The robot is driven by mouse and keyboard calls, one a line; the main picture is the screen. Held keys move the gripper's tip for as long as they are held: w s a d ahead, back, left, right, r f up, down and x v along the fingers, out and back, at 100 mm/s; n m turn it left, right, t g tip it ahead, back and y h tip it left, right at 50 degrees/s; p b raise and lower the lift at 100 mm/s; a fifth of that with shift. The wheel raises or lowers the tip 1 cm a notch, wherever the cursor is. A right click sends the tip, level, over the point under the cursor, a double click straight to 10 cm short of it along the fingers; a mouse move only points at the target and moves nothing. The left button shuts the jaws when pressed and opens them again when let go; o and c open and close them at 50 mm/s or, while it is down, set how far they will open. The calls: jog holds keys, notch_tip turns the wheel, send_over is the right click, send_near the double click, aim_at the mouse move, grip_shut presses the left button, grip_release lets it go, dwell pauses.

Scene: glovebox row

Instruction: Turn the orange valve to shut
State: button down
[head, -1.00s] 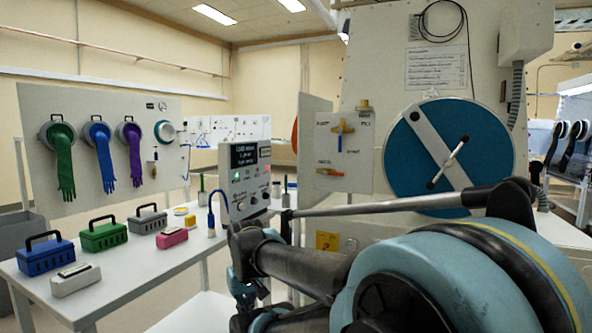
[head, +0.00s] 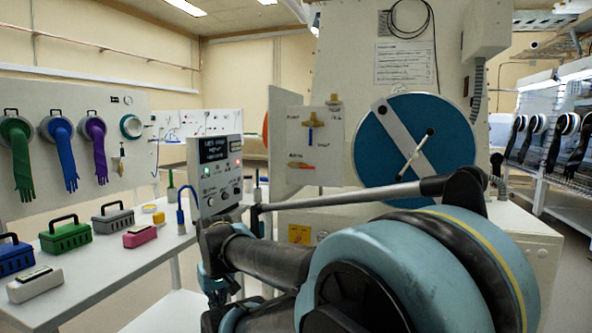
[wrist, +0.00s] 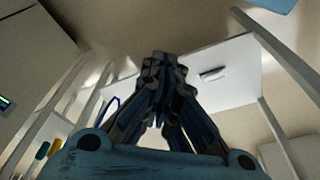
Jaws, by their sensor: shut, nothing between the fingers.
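A small valve with an orange lever (head: 301,165) is on the lower part of a pale panel in the middle of the head view. Its lever looks level, lying sideways. Above it on the same panel is a brass valve (head: 312,123) with a blue handle hanging down. My gripper (wrist: 163,62) is shut and empty in the wrist view, with pale floor and a white surface beyond its fingertips. In the head view its fingers are not clear behind my arm, low and left of the panel. It is apart from the orange valve, which the wrist view does not show.
A control box (head: 217,172) with a lit screen stands left of the valve panel. A white table (head: 110,262) holds several coloured cases. A large blue round door (head: 385,155) with a bar handle is to the right. Gloves hang on the left panel (head: 70,118).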

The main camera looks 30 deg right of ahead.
jog(key=c, duration=2.1)
grip_release()
jog(key=o, duration=0.5)
jog(key=shift+d+r+h, duration=0.3)
jog(key=shift+d+r, duration=0.4)
jog(key=shift+r, duration=0.05)
jog(key=shift+c, duration=0.2)
jog(key=m+g+h, duration=0.3)
jog(key=g+h, duration=0.1)
jog(key=h, duration=1.5)
send_near(308, 168)
jog(key=d, duration=0.3)
jog(key=d+r, duration=0.1)
jog(key=d, duration=0.6)
jog(key=shift+s+d+r, duration=0.1)
jog(key=shift+d+r, duration=0.15)
jog(key=shift+r, duration=0.05)
grip_shut()
